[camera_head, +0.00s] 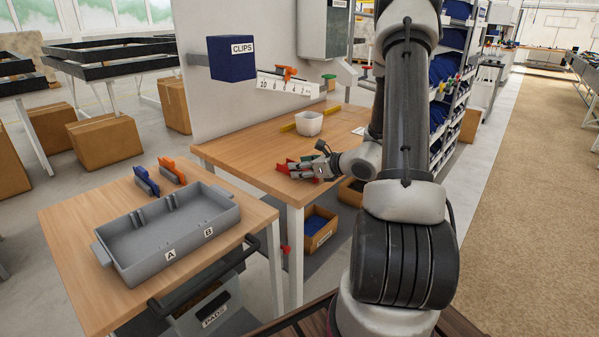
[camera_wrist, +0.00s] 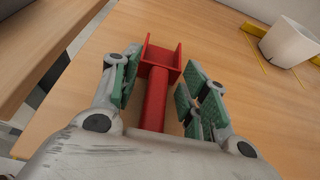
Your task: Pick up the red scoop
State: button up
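The red scoop (camera_wrist: 156,92) lies on the wooden workbench (camera_head: 237,152). In the wrist view its square open end points away from me and its handle runs back between my fingers. My gripper (camera_wrist: 160,75) is open, with green-padded fingers on both sides of the handle and a visible gap on each side. The near end of the handle is hidden by my gripper's body. In the head view the scoop (camera_head: 282,168) shows as red beside my gripper (camera_head: 299,169), which is low over the bench and partly covers it.
A white container (camera_head: 308,124) and a yellow strip (camera_head: 288,128) lie farther back on the bench. A panel with a blue CLIPS box (camera_head: 231,60) stands behind. A lower table at left holds a grey tray (camera_head: 125,262) and blue and orange clamps (camera_head: 172,170). Bare bench surrounds the scoop.

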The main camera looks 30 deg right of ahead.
grip_shut()
jog(key=shift+r, duration=0.1)
